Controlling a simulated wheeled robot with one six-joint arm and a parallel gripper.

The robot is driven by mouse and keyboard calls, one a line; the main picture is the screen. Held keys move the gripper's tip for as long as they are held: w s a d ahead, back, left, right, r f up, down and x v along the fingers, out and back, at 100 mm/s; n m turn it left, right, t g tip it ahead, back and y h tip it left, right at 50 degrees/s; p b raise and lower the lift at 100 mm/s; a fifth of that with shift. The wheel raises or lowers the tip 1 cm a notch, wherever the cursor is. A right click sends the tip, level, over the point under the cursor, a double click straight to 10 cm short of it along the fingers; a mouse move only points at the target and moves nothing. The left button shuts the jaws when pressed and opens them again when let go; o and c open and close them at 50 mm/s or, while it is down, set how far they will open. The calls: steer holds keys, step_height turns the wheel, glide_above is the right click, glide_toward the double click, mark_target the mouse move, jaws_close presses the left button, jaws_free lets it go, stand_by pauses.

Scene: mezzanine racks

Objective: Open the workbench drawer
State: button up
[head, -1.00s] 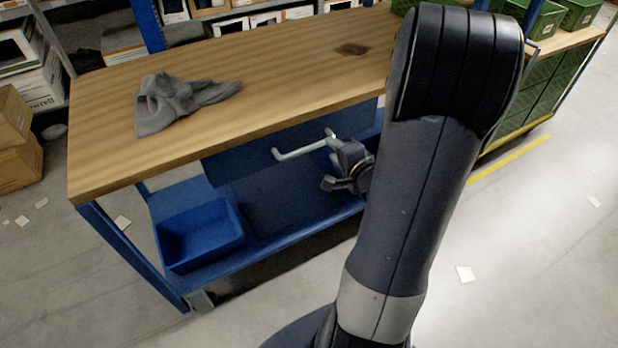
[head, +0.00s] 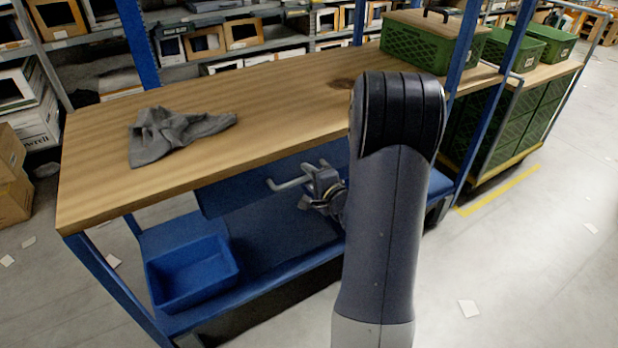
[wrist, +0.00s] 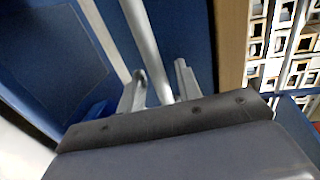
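The workbench drawer (head: 235,190) is a blue front under the wooden top, with a pale bar handle (head: 287,184). I cannot tell from here whether it stands out at all. My gripper (head: 312,195) is at the right part of the handle, and my arm hides the drawer's right end. In the wrist view the handle (wrist: 144,42) runs between the two fingers of my gripper (wrist: 160,80). The fingers are apart, with a gap visible between the bar and the right finger. The blue drawer front (wrist: 50,50) fills the left of that view.
A grey cloth (head: 170,135) lies on the workbench top (head: 100,185). A blue bin (head: 193,272) sits on the lower shelf. Green crates (head: 435,50) stand to the right, and racks with boxes (head: 240,30) are behind. The floor at right is mostly clear.

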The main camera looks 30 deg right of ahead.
steer(key=shift+w+f, duration=0.1)
steer(key=shift+w, duration=0.15)
jaws_close()
stand_by(0.4)
